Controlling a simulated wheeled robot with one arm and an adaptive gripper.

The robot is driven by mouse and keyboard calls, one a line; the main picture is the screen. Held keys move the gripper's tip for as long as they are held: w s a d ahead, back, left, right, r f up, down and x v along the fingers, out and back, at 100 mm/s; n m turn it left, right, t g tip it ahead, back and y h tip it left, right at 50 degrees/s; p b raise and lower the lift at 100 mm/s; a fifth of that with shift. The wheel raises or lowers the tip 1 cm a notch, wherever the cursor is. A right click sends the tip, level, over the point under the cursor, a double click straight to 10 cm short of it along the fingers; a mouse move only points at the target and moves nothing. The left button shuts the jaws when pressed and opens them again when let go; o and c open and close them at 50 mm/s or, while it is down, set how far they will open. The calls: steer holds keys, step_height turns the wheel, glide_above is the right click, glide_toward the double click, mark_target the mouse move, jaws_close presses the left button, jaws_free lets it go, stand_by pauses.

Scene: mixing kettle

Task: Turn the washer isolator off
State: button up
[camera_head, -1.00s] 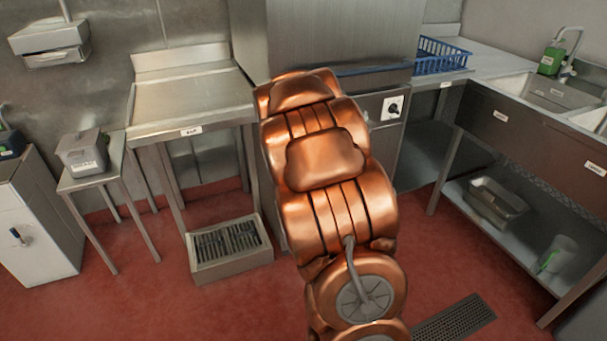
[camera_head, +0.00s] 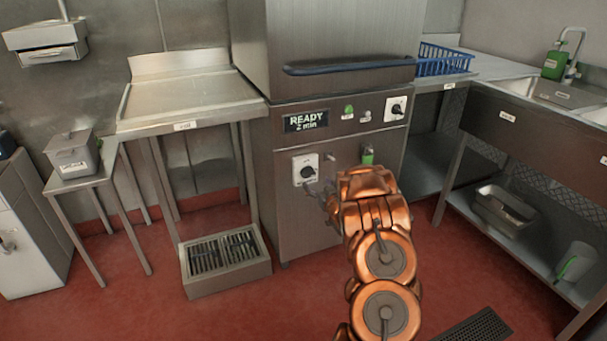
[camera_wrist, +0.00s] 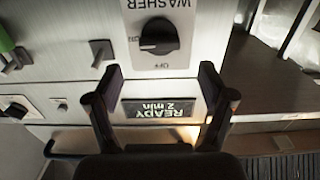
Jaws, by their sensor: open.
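The washer isolator is a black rotary knob on a white plate (camera_head: 304,168) on the machine's lower front panel. In the wrist view the image is upside down, and the knob (camera_wrist: 158,37) sits under the word WASHER. Its white mark points toward ON; OFF is at the plate's other labelled position. My gripper (camera_wrist: 160,74) is open and empty, its two fingers apart, in front of the panel and not touching the knob. In the head view my gripper (camera_head: 326,196) is small, just right of and below the plate, partly hidden by my copper arm.
A READY 2 min display (camera_head: 306,121), green light (camera_head: 349,111) and second knob (camera_head: 396,108) sit above. A green-tagged switch (camera_head: 367,157) is right of the isolator. A blue handle bar (camera_head: 348,68) crosses the hood. A floor drain box (camera_head: 227,262) stands left.

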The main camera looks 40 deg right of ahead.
mark_target(310, 176)
steer(key=shift+x, duration=2.45)
steer(key=shift+w+d+f, duration=0.1)
steer(key=shift+w, duration=0.1)
steer(key=shift+w, duration=0.1)
steer(key=shift+x, duration=1)
steer(key=shift+c, duration=0.2)
